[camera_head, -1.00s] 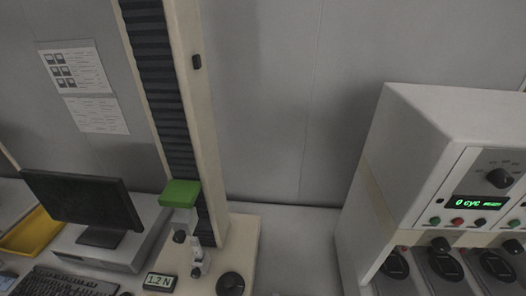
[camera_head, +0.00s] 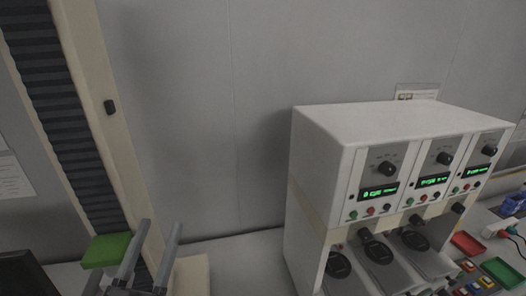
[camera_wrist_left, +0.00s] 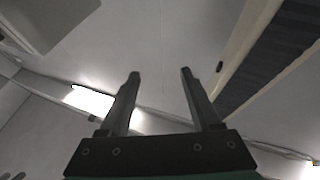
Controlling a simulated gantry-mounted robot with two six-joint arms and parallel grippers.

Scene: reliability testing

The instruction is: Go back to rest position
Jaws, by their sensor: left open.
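My left gripper (camera_head: 154,240) rises from the lower left of the head view, in front of the base of the tall test stand (camera_head: 98,130). Its two grey fingers point up and stand apart, with nothing between them. The left wrist view shows the same open fingers (camera_wrist_left: 160,75), empty, with the wall and the stand's dark ribbed column beyond. My right gripper is in neither view.
A white test cabinet (camera_head: 385,125) with several lit displays stands on the bench at the right. Red (camera_head: 468,243) and green (camera_head: 502,272) trays lie beside it. A green block (camera_head: 107,250) is on the stand. Bare wall lies between stand and cabinet.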

